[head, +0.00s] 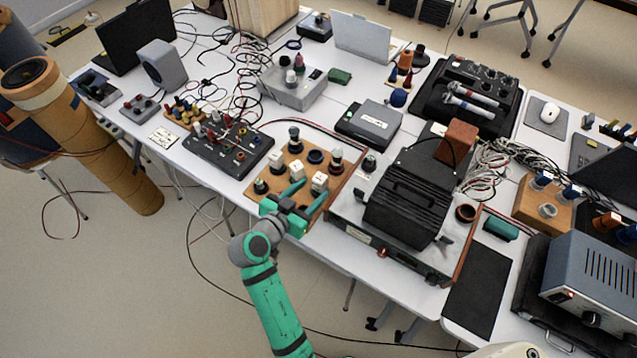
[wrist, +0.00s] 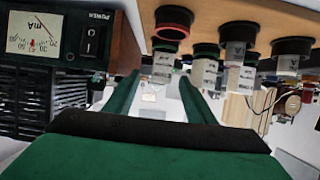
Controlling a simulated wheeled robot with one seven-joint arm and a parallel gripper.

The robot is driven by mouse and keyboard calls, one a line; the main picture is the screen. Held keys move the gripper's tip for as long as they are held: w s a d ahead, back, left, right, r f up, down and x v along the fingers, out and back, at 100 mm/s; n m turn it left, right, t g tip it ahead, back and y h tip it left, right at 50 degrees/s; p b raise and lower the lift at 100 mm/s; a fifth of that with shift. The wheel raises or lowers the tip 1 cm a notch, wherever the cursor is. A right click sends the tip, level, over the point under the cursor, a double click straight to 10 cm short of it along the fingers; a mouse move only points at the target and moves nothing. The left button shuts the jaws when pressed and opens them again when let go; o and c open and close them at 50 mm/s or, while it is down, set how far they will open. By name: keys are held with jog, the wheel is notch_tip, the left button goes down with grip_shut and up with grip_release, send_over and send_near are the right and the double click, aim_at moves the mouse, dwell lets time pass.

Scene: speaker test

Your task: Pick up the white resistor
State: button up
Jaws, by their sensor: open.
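A wooden board (head: 262,171) near the table's front edge carries white block-like pieces and dark round-topped ones. One white piece (head: 320,181) sits right of my gripper (head: 305,193), and another white piece (head: 296,168) sits just beyond it. I cannot tell which is the white resistor. My gripper is open, its green fingers spread low over the board's front part. The wrist view looks upside down; there my gripper (wrist: 158,80) has a pale piece (wrist: 163,63) beyond and between its fingertips. No piece is visibly held.
A black instrument panel (head: 228,150) stands left of the board. A large black-topped unit (head: 405,205) stands close on the right; its meter (wrist: 35,35) shows in the wrist view. Loose cables (head: 235,75) lie behind. Dark-topped posts (head: 336,158) crowd the board.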

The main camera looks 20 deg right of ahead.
aim_at(317, 185)
jog(key=shift+x, duration=3.2)
jog(key=shift+a, duration=0.1)
jog(key=c, duration=1.2)
